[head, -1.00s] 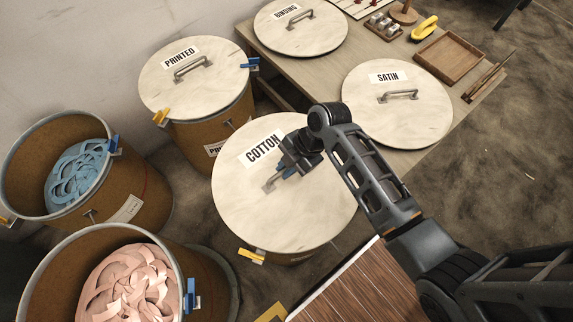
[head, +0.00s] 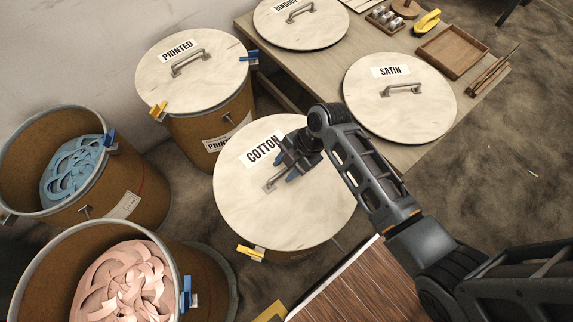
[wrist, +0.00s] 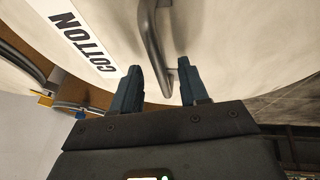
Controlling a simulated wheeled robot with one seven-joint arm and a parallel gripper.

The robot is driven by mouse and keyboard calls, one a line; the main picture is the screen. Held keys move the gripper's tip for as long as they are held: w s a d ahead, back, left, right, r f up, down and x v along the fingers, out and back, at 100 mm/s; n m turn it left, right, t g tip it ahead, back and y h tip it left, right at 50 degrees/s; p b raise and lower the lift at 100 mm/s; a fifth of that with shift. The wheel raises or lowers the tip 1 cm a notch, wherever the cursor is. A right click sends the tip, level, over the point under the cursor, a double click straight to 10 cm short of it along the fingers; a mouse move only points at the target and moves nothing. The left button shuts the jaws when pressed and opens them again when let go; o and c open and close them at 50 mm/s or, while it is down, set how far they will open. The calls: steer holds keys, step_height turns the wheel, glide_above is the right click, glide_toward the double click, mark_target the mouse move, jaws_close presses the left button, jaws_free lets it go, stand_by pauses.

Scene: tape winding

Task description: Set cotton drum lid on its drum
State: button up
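The round pale cotton lid (head: 245,205), labelled COTTON, lies over its brown drum (head: 290,258), most of which it hides. It appears seated, but I cannot see the full rim contact. Its grey bar handle (head: 271,184) also shows in the wrist view (wrist: 150,35). My gripper (head: 289,173) is above the lid at the handle. In the wrist view its two blue fingers (wrist: 161,72) are apart, with the handle's near end between their tips and visible gaps beside it. The lid surface also fills much of the wrist view (wrist: 235,45).
A yellow clip (head: 250,252) sits at the cotton drum's front rim. The lidded printed drum (head: 205,115) stands behind left. Open drums with blue ribbon (head: 72,172) and pink ribbon (head: 125,285) stand left. A table (head: 300,82) holds the satin lid (head: 430,110) and binding lid (head: 325,35).

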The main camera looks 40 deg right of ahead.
steer(key=shift+s, duration=0.1)
steer(key=v, duration=0.7)
steer(key=shift+r, duration=0.35)
steer(key=shift+d, duration=0.15)
steer(key=s+m, duration=0.1)
steer(key=s, duration=0.1)
steer(key=s+f+m+t+h, duration=0.1)
steer(key=s+m, duration=0.1)
steer(key=s+f+m+t+h, duration=0.1)
steer(key=s, duration=0.1)
steer(key=shift+s+a+f+m, duration=0.2)
steer(key=shift+s+a+m, duration=0.1)
steer(key=shift+m, duration=0.1)
steer(key=s+r+m+t+h, duration=0.2)
steer(key=s+r+m+t, duration=0.2)
steer(key=s+m, duration=0.3)
steer(key=s+a+r+m+t, duration=0.1)
steer(key=s+r+m+t, duration=0.2)
steer(key=r, duration=0.8)
steer(key=s+a+r+m+t, duration=0.1)
steer(key=s+r+m+t, duration=0.2)
steer(key=s+r, duration=0.5)
step_height(320, 180, up, 3)
steer(key=shift+s+a+r+m+t+h, duration=0.1)
steer(key=shift+s+a+m+t+h, duration=0.05)
steer(key=shift+m+t+h, duration=0.2)
